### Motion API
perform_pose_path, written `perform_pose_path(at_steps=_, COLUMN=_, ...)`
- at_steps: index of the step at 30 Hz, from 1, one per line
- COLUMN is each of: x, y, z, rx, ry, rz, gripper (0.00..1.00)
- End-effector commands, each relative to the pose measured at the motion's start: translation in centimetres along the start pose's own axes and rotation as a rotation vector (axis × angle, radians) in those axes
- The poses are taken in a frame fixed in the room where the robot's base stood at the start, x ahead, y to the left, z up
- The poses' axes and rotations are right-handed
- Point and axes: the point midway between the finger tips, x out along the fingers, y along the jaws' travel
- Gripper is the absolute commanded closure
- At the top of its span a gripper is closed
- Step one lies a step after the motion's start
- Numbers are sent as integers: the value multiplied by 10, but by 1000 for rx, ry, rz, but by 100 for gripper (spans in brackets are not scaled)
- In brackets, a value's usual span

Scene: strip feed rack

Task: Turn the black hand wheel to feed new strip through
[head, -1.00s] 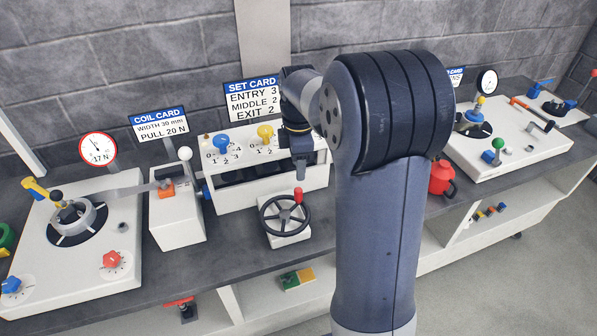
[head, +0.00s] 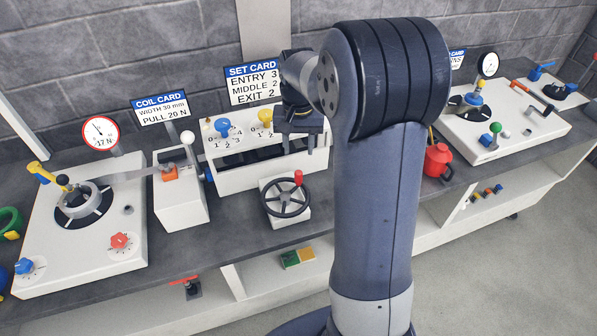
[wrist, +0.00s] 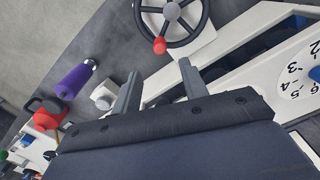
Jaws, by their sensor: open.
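The black hand wheel (head: 286,195) sits on a white block at the front of the feed rack. Its red knob (head: 298,178) stands up at the rim's back right. In the wrist view the wheel (wrist: 171,11) is at the top, cut off by the edge, with the red knob (wrist: 160,46) on the near side of its rim. My gripper (wrist: 160,85) is open and empty, with the knob just beyond and between its fingertips in that picture, apart from them.
A white lever box (head: 180,205) stands left of the rack (head: 225,181). A red can (head: 437,162) is to the right, beyond my arm. The set card (head: 254,84) stands behind the rack. A purple cylinder (wrist: 75,80) lies on the bench in the wrist view.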

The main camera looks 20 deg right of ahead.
Motion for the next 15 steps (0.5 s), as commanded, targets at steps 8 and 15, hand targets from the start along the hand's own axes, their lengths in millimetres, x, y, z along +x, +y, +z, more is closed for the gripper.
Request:
perform_pose_path(at_steps=8, x=16, y=0, z=0, rx=67, ry=-4, rz=1, gripper=58)
perform_pose_path(at_steps=15, x=61, y=0, z=1, rx=65, ry=-6, rz=2, gripper=58)
